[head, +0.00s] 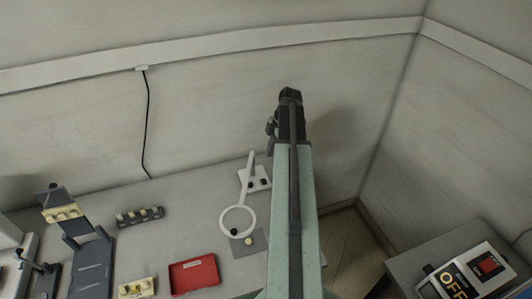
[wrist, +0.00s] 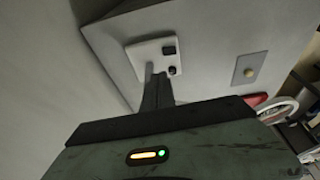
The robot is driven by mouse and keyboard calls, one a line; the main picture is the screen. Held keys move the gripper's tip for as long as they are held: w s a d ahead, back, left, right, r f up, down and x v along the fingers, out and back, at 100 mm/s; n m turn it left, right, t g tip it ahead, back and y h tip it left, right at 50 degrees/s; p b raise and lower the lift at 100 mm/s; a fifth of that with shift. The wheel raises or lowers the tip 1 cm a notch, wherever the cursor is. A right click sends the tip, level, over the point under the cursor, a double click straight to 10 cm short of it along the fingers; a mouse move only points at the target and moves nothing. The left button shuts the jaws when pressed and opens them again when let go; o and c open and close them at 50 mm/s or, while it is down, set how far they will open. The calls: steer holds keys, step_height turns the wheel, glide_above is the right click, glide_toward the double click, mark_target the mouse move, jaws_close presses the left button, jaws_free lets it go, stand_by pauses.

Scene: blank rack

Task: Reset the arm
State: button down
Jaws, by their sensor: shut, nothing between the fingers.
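My arm (head: 294,220) reaches up and away through the middle of the head view. My gripper (head: 290,93) is at its far end, raised in front of the wall, shut and empty. In the wrist view my gripper (wrist: 158,82) shows as a dark narrow shape. Behind it in that view is the white base plate (wrist: 150,51) with two black knobs. The fingertips are small and dark in both views.
A grey bench (head: 180,215) carries a white ring magnifier on a stand (head: 221,220), a red tray (head: 193,272), a dark slotted block (head: 139,216) and a dark rack (head: 82,238). A switch box (head: 487,267) marked OFF is at right. A floor gap (head: 348,240) lies between.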

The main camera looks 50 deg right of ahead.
steer(key=shift+d+r, duration=0.15)
steer(key=shift+r, duration=0.4)
